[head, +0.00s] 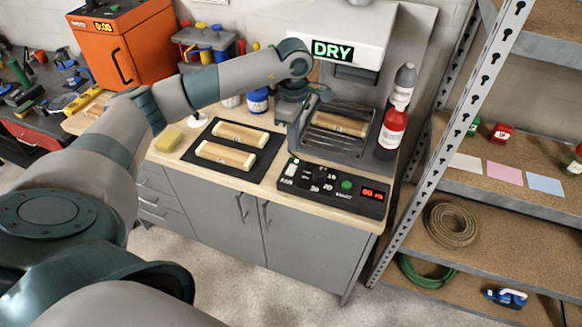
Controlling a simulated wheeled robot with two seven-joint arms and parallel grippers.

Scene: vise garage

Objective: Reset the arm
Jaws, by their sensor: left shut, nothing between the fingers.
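My left arm (215,85) comes in from the left and reaches over the bench. Its gripper (297,117) points down at the left side of the drying station (352,40), whose sign reads DRY. The gripper is shut and holds nothing; its fingertips are hard to make out against the grey frame. A wooden block (340,123) lies on the station's rack, to the right of the gripper. Two similar blocks (226,155) (241,134) lie on a black mat (268,163). My right gripper is not in view.
A control box (333,188) with buttons and a red display sits at the bench's front edge. Red (390,132) and grey (404,82) bottles stand right of the rack. A yellow sponge (168,139) lies left of the mat. A metal shelf (450,140) stands close on the right.

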